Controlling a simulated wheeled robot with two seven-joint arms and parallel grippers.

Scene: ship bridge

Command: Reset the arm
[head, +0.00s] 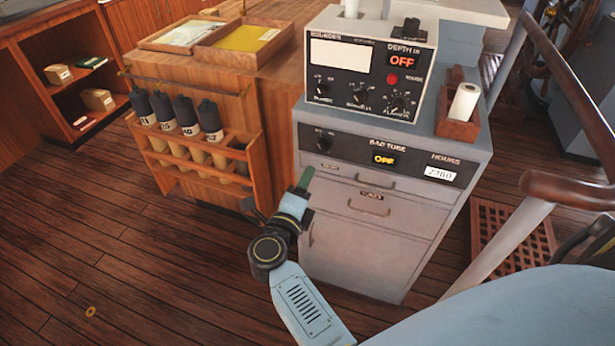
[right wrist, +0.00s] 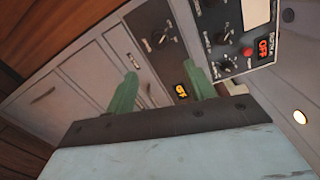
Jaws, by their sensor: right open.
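My right gripper (head: 304,182) is in front of the grey cabinet in the head view, near its upper left front. In the right wrist view its two green fingers (right wrist: 163,95) stand apart with nothing between them. The fingers point toward the cabinet front, with the yellow OFF display (right wrist: 181,91) showing between them. I cannot tell whether they touch the cabinet. My left gripper is not in view.
The grey cabinet (head: 345,245) carries a sounder box (head: 342,52) and a wooden holder with a white roll (head: 464,102). A wooden rack (head: 175,150) with several dark-capped tubes stands left. A railing (head: 565,192) runs at right.

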